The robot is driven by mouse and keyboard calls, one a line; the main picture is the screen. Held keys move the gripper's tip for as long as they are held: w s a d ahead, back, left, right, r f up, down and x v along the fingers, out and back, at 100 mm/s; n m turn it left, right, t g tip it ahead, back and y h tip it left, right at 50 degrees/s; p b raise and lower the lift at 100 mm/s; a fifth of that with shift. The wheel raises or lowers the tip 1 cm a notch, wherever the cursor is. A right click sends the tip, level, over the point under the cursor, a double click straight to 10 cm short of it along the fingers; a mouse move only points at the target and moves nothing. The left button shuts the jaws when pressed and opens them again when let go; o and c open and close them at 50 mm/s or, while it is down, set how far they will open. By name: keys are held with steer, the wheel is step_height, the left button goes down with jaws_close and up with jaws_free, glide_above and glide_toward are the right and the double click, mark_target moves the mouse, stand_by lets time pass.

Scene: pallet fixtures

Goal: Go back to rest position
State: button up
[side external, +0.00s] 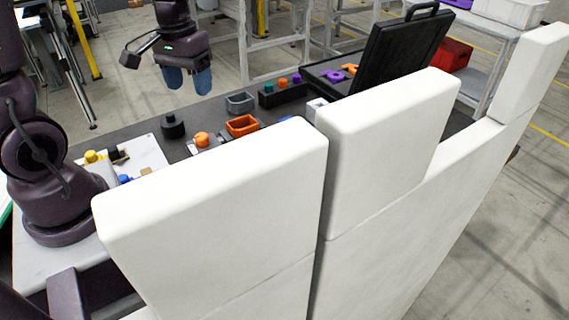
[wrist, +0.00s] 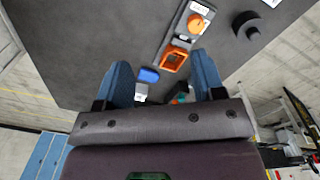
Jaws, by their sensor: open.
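My gripper (side external: 188,80) is raised above the far side of the dark work table (side external: 210,108) in the side view, with its two blue fingers pointing down. The fingers also show in the wrist view (wrist: 165,85), spread apart with nothing held between them. My gripper is clear of the table and of everything on it.
An orange bin (side external: 243,125), a grey bin (side external: 240,102) and a black cylinder (side external: 173,126) stand on the table. A black case (side external: 405,45) has its lid up at the right. White blocks (side external: 225,190) form a wall in front, hiding part of the table. A blue piece (wrist: 149,75) shows in the wrist view.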

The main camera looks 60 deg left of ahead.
steer(key=s+d+r+m+t, duration=0.2)
steer(key=s+d+r+m, duration=0.1)
steer(key=d+r, duration=0.3)
steer(key=s+d+r+m+t, duration=0.3)
steer(key=d+r, duration=0.3)
steer(key=d, duration=0.1)
steer(key=shift+s+d, duration=0.15)
